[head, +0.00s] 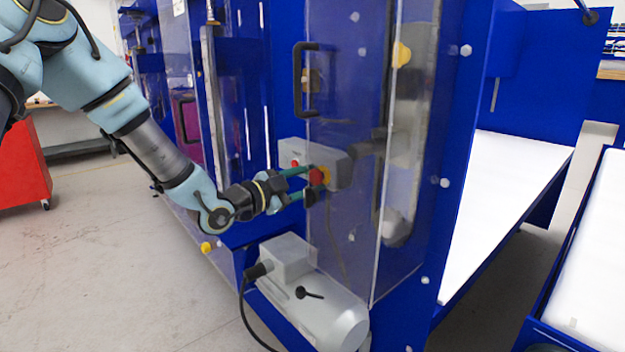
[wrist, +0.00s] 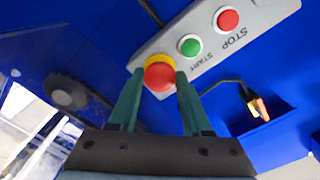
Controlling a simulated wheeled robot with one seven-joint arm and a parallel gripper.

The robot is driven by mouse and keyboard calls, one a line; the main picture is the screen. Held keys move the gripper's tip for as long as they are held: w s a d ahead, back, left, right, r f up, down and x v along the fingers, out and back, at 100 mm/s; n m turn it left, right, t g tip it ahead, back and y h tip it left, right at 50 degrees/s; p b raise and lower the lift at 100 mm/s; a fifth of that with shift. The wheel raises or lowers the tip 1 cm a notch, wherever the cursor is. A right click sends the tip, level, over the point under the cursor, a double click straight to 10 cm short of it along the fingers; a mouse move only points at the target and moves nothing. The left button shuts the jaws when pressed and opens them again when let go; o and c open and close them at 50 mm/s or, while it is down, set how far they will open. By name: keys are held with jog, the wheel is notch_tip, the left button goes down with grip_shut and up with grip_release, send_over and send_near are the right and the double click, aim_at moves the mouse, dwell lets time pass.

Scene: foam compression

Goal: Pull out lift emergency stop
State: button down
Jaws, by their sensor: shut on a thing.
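The red emergency stop button (head: 317,176) with its yellow collar (head: 326,174) sits on a grey control box (head: 341,165) on the blue machine. In the wrist view the red button (wrist: 159,76) lies between the tips of my gripper (wrist: 159,84). My gripper (head: 309,184) reaches it from the left in the head view, with its green fingers on either side of the button. The fingers are shut on the red button. The finger tips partly cover the button's sides.
A green START button (wrist: 190,46) and a red STOP button (wrist: 228,19) sit beside it on the box. A clear door with a black handle (head: 298,80) is close by. A grey motor (head: 318,300) stands below my gripper. Open floor (head: 110,260) lies to the left.

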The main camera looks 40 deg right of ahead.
jog(key=shift+a, duration=0.2)
dwell(0.3)
grip_release()
dwell(0.5)
jog(key=shift+a, duration=0.1)
jog(key=a+b, duration=0.1)
jog(key=a, duration=0.6)
jog(key=shift+w, duration=0.2)
jog(key=shift+w, duration=0.1)
dwell(0.7)
